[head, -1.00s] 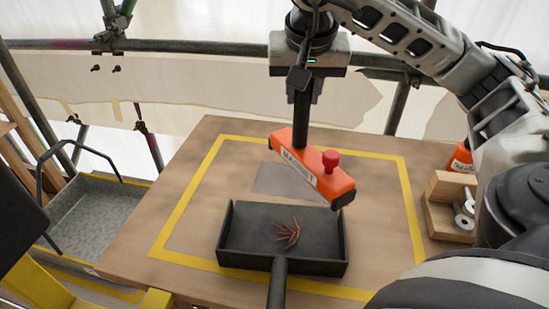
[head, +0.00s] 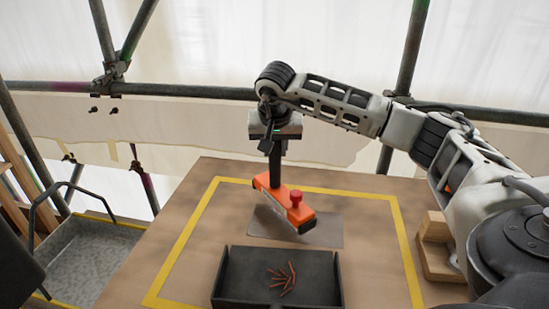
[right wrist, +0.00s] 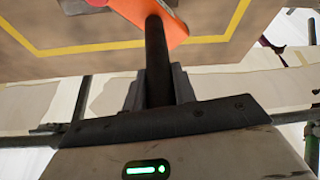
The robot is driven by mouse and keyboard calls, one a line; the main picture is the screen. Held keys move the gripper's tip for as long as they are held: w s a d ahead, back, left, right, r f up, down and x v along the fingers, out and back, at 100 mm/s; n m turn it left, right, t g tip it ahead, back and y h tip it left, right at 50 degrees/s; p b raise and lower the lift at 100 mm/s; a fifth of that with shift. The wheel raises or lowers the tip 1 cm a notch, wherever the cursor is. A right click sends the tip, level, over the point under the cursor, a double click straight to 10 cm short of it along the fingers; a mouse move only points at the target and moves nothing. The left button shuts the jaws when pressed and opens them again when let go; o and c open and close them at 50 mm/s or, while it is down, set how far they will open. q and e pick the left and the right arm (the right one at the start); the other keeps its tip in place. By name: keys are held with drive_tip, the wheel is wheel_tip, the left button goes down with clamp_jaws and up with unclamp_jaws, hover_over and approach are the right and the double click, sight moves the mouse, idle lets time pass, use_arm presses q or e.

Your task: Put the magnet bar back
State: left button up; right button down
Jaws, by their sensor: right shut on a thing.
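The magnet bar (head: 270,190) is an orange block with a red knob on top and a black upright handle. My right gripper (head: 275,148) is shut on that handle and holds the bar tilted, its right end lower, over the grey rectangle (head: 322,229) on the table. I cannot tell whether the bar touches the rectangle. In the right wrist view the black handle (right wrist: 157,65) runs between the fingers to the orange body (right wrist: 172,30). My left gripper is not in view.
A dark pan (head: 240,280) with several thin rust-coloured pieces (head: 282,278) stands in front of the bar. Yellow tape (head: 188,232) frames this area of the wooden table. A wooden block (head: 434,255) stands at right. A grey metal tray (head: 85,250) is at left, and scaffold poles cross behind.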

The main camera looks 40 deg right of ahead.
sight(275, 160)
drive_tip(key=shift+w+d+f, duration=0.15)
drive_tip(key=shift+w+f, duration=0.05)
drive_tip(key=shift+f, duration=0.05)
drive_tip(key=shift+f+p, duration=0.35)
drive_tip(key=shift+f, duration=1.25)
drive_tip(key=c, duration=1.1)
unclamp_jaws()
drive_tip(key=shift+f, duration=0.15)
drive_tip(key=shift+r, duration=0.55)
drive_tip(key=b+v, duration=0.1)
drive_tip(key=v, duration=1)
drive_tip(key=shift+r, duration=0.1)
